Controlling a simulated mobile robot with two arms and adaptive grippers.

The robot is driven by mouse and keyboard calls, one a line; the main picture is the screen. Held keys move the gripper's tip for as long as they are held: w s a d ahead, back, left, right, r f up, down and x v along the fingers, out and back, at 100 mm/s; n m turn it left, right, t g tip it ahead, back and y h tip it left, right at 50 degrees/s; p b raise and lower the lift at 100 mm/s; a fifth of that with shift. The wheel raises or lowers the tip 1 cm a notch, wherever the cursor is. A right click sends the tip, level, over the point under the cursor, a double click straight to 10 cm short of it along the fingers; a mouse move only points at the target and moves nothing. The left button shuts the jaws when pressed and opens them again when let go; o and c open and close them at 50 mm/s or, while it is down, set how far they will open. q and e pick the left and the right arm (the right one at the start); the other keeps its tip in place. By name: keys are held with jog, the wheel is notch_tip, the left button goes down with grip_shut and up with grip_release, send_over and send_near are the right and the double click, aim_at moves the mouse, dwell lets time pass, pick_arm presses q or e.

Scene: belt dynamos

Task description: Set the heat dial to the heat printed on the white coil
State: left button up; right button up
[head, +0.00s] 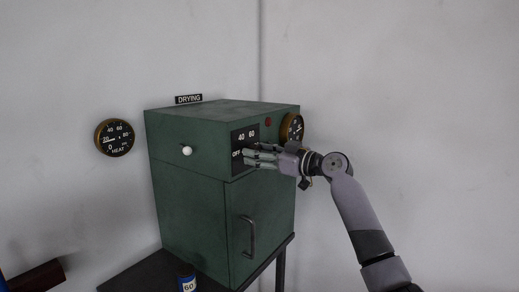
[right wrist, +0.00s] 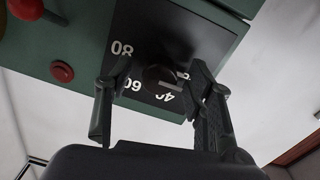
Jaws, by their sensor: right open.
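The heat dial's black plate (head: 238,138) is on the front of the green drying cabinet (head: 190,205), with OFF, 40 and 60 readable. In the right wrist view its plate (right wrist: 135,20) shows 80, 60 and 40, and a dark round knob (right wrist: 158,79). My right gripper (head: 250,155) is at the dial. In the wrist view its open fingers (right wrist: 158,100) stand on either side of the knob; contact cannot be told. The knob's exact setting is unclear. A dark blue coil (head: 187,284) printed 60 shows at the bottom edge. I see no clearly white coil. My left gripper is not in view.
A HEAT gauge (head: 114,138) hangs on the wall at left. A brass gauge (head: 292,128) and a red light (head: 268,122) are right of the dial. A dark table (head: 150,274) is below.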

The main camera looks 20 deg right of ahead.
jog(key=shift+c, duration=0.2)
jog(key=c, duration=1.1)
jog(key=shift+c, duration=0.2)
jog(key=shift+m, duration=0.3)
jog(key=m+p, duration=0.2)
jog(key=m, duration=0.9)
jog(key=shift+r, duration=0.1)
